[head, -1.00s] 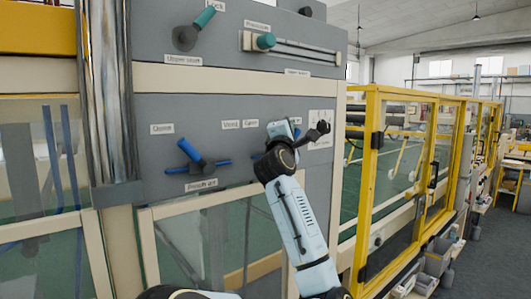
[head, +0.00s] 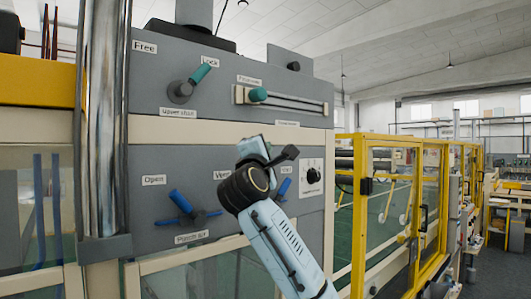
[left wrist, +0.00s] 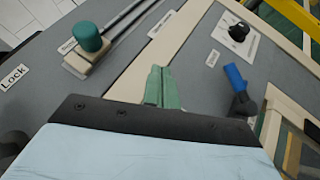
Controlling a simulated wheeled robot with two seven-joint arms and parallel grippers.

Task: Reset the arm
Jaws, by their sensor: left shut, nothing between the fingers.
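My left gripper (head: 254,148) is in front of the grey control panel (head: 150,80), with its arm rising from the bottom. Its fingertips are hidden in the head view. In the left wrist view my left gripper (left wrist: 162,85) shows green fingers shut together with nothing between them. A blue-handled valve (head: 182,205) is left of it, its upper handle tilted towards the "Open" label. Another blue handle (head: 283,188) is just right of the gripper, partly hidden by it; a blue handle (left wrist: 234,77) also shows in the left wrist view. My right gripper is not in view.
A teal-handled lever (head: 190,82) and a teal slider knob (head: 258,95) are on the upper panel. A black dial (head: 313,175) is at the right. A metal column (head: 102,120) stands left, and a yellow-framed glass enclosure (head: 385,210) right.

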